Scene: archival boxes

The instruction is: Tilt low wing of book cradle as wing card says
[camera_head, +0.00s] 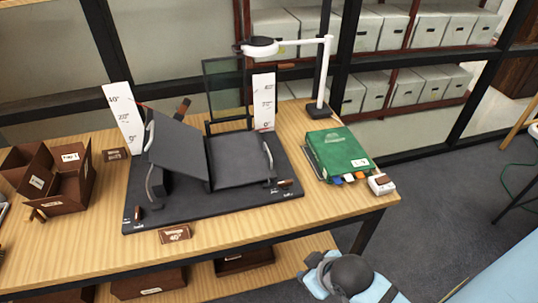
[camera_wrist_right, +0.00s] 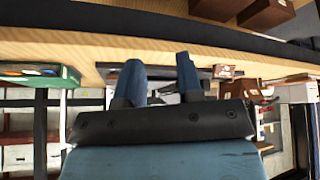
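The dark book cradle (camera_head: 140,217) stands on the wooden table. Its left wing (camera_head: 178,150) is tilted up steeply; its right wing (camera_head: 238,160) lies low, nearly flat. A brown card (camera_head: 174,234) at the cradle's front edge appears to read 40°. White angle scales stand behind the left wing (camera_head: 122,115) and the right wing (camera_head: 264,101). My right arm is at the bottom of the head view, in front of the table and apart from the cradle. My right gripper (camera_wrist_right: 160,66) shows its two blue fingers apart, with nothing between them. My left gripper is out of view.
A green book (camera_head: 338,152) lies right of the cradle, with a small white-and-brown object (camera_head: 381,184) at the table corner. A white lamp (camera_head: 326,75) stands behind. Brown boxes (camera_head: 70,190) sit at the left. The shelf below (camera_head: 215,285) holds more boxes.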

